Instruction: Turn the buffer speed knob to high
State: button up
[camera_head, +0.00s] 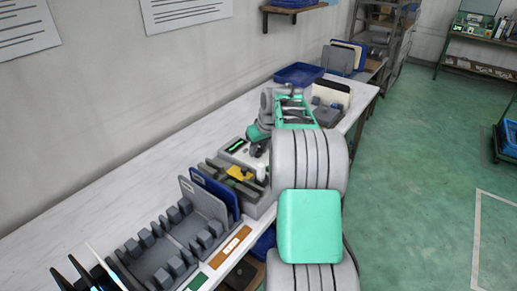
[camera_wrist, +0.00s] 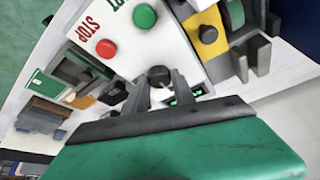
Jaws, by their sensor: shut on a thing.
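The white control panel (camera_head: 232,155) stands on the bench, with its dark display showing green lettering. It fills the middle of the wrist view (camera_wrist: 132,62). The buffer speed knob (camera_wrist: 159,73) is a small dark round knob on that panel. My gripper (camera_wrist: 160,82) has its two grey fingers on either side of the knob and is shut on it. Its fingers hide part of the knob, so I cannot read its setting. In the head view my gripper (camera_head: 259,150) is over the panel's right part, and the knob is hidden there.
A red button (camera_wrist: 106,48) marked STOP and a green button (camera_wrist: 145,15) sit beside the knob. A yellow part (camera_head: 240,173) lies in a grey fixture just in front. Grey racks with upright panels (camera_head: 214,191) stand nearer. A blue tray (camera_head: 299,74) is farther back.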

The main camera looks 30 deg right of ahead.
jog(key=shift+a+m, duration=0.1)
jog(key=shift+m, duration=0.4)
grip_shut()
jog(key=m+h+b, duration=0.1)
jog(key=m, duration=0.1)
jog(key=shift+a+m, duration=0.1)
jog(key=shift+m, duration=0.3)
jog(key=m+g+h, duration=0.1)
jog(key=m, duration=0.1)
jog(key=m+h, duration=0.1)
jog(key=m, duration=0.2)
jog(key=shift+w+a+r+g+p, duration=0.1)
jog(key=shift+w+g+p, duration=0.05)
jog(key=shift+g+p, duration=0.25)
jog(key=m+g+p, duration=0.1)
jog(key=m+p, duration=0.1)
jog(key=m, duration=0.1)
jog(key=m+g+h+p, duration=0.1)
jog(key=m, duration=0.2)
jog(key=shift+w+r+m+p, duration=0.1)
jog(key=shift+w+m+p, duration=0.05)
jog(key=shift+m+p, duration=0.2)
jog(key=shift+m+g+p, duration=0.5)
jog(key=shift+m+p, duration=0.45)
jog(key=shift+m, duration=0.2)
jog(key=o, duration=1.1)
grip_release()
jog(key=shift+f, duration=0.2)
